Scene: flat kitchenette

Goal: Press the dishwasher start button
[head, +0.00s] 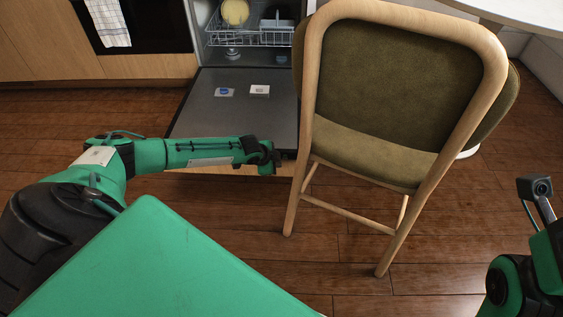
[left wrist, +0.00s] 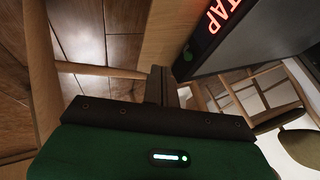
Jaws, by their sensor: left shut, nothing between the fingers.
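The dishwasher stands open at the top middle of the head view, its door (head: 240,124) folded down flat. My right gripper is out of view.
A wooden chair (head: 385,85) with an olive seat and back stands close to the right of the door and my left gripper. On the door lie a blue-marked packet (head: 225,92) and a white one (head: 260,90). A rack (head: 250,37) holds a yellow plate (head: 235,11).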

